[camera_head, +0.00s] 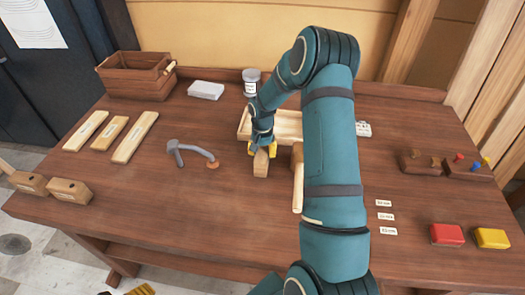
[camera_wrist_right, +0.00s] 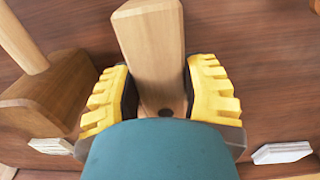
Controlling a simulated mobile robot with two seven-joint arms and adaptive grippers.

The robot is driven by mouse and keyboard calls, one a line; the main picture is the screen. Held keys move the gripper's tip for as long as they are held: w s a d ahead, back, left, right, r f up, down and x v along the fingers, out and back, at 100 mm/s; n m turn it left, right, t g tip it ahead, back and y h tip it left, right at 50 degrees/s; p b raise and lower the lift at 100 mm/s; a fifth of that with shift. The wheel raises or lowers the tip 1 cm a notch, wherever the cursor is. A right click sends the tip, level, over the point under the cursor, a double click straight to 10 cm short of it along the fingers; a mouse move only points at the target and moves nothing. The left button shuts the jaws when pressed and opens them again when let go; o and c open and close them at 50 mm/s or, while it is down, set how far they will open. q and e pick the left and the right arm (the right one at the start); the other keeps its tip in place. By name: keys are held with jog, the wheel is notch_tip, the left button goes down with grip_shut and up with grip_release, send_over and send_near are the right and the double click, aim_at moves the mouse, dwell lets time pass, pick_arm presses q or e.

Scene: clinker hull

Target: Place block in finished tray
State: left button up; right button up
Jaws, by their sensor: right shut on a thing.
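A light wooden block (camera_head: 261,165) is held in my right gripper (camera_head: 263,149), whose yellow fingers close on its two sides. In the right wrist view the block (camera_wrist_right: 153,45) sits between the yellow fingers (camera_wrist_right: 160,95), with a dark hole near its close end. A shallow light wooden tray (camera_head: 288,122), which looks like the finished tray, lies just behind the gripper, partly hidden by my right arm. The block is in front of the tray, outside it. Yellow and dark parts at the bottom left edge look like my left gripper (camera_head: 141,290), mostly cut off.
A wooden mallet (camera_head: 297,178) lies close right of the block. A grey curved tool (camera_head: 190,152) and two holed blocks (camera_head: 69,190) are left. A jar (camera_head: 251,82) and brown box (camera_head: 133,79) stand behind. Red (camera_head: 447,235) and yellow (camera_head: 492,238) boxes are right. The front middle is clear.

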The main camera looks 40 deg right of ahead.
jog(key=shift+f, duration=0.15)
jog(key=o, duration=1.2)
jog(key=shift+o, duration=0.2)
